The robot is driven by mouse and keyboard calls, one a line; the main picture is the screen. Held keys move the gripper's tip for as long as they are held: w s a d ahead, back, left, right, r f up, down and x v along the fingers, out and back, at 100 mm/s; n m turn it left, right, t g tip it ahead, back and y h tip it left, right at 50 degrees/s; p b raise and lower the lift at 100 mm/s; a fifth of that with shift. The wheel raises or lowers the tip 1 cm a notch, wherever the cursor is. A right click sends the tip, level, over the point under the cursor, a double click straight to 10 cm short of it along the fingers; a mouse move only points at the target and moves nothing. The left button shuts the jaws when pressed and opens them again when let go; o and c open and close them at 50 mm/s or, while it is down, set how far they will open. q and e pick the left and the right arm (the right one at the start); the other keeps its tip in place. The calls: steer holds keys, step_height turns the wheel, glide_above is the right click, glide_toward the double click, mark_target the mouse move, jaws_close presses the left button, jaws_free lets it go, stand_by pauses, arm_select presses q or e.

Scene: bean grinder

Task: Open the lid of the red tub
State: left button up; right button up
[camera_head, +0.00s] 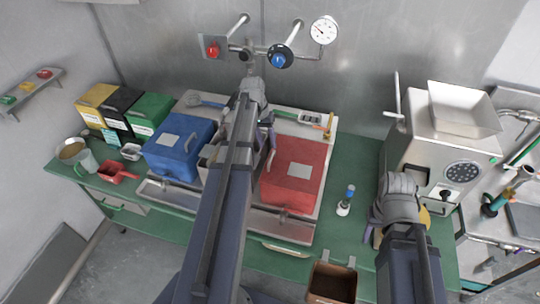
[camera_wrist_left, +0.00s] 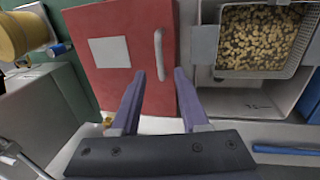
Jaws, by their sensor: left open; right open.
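The red tub (camera_head: 308,160) stands in the middle of the bench, its red lid down, with a white label on top. In the left wrist view the lid (camera_wrist_left: 98,78) carries a pale upright handle (camera_wrist_left: 159,55) near its right edge. My left gripper (camera_wrist_left: 158,74) is open, with its two purple fingers pointing at the lid and their tips either side of the handle's lower end. I cannot tell whether they touch the lid. In the head view my left arm partly hides the tub's left side. My right gripper (camera_head: 372,228) is open and empty, in front of the grinder.
A wire basket of beans (camera_wrist_left: 258,38) sits beside the red tub, with the blue tub (camera_head: 178,148) beyond. The steel grinder (camera_head: 428,150) stands at the right.

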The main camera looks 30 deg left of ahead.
arm_select(q)
steer(key=f+b, duration=0.2)
steer(key=d+f+b, duration=0.1)
steer(key=f+b, duration=0.1)
steer(key=f, duration=0.1)
steer(key=shift+w+f+b, duration=0.15)
steer(key=shift+f+b, duration=0.15)
steer(key=shift+b, duration=0.05)
jaws_close()
stand_by(1.2)
